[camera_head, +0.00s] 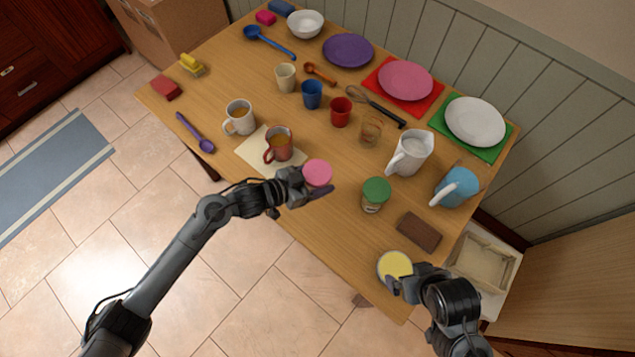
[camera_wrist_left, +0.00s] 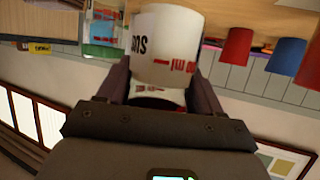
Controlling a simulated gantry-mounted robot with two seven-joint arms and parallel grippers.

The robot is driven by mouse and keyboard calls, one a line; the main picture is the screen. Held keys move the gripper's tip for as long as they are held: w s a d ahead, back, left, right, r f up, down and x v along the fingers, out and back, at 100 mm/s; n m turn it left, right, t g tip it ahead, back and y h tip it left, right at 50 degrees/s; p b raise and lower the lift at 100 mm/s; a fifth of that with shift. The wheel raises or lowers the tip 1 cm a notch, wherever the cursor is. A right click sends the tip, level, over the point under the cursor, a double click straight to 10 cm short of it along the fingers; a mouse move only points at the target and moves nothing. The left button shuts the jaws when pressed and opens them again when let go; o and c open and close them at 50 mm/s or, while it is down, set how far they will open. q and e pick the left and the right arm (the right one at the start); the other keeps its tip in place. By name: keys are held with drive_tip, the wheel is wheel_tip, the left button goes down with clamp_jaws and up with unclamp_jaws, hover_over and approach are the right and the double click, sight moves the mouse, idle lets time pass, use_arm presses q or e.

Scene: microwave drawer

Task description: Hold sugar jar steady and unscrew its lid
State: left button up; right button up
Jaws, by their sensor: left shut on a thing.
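A jar with a round pink lid (camera_head: 317,173) is at the table's near edge in the head view; its body is mostly hidden there. My left gripper (camera_head: 312,187) is shut on this jar from the near side. In the left wrist view the white jar (camera_wrist_left: 168,42) sits between the two fingers, with black and red lettering only partly readable. A green-lidded jar (camera_head: 376,191) stands to its right. A container with a yellow top (camera_head: 394,265) is at the near right corner. My right gripper (camera_head: 400,285) is beside it; its fingers are not clear.
A red mug (camera_head: 279,144) stands close behind and left of the pink-lidded jar. A white pitcher (camera_head: 410,152), a blue pitcher (camera_head: 456,187) and a brown block (camera_head: 419,232) are to the right. Bare wood lies between the pink-lidded and yellow-topped containers.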

sight(322, 170)
use_arm(q)
wheel_tip(322, 170, up, 5)
drive_tip(key=shift+r+p, duration=0.1)
drive_tip(key=shift+p, duration=0.3)
drive_tip(key=o, duration=0.6)
drive_tip(key=c, duration=0.9)
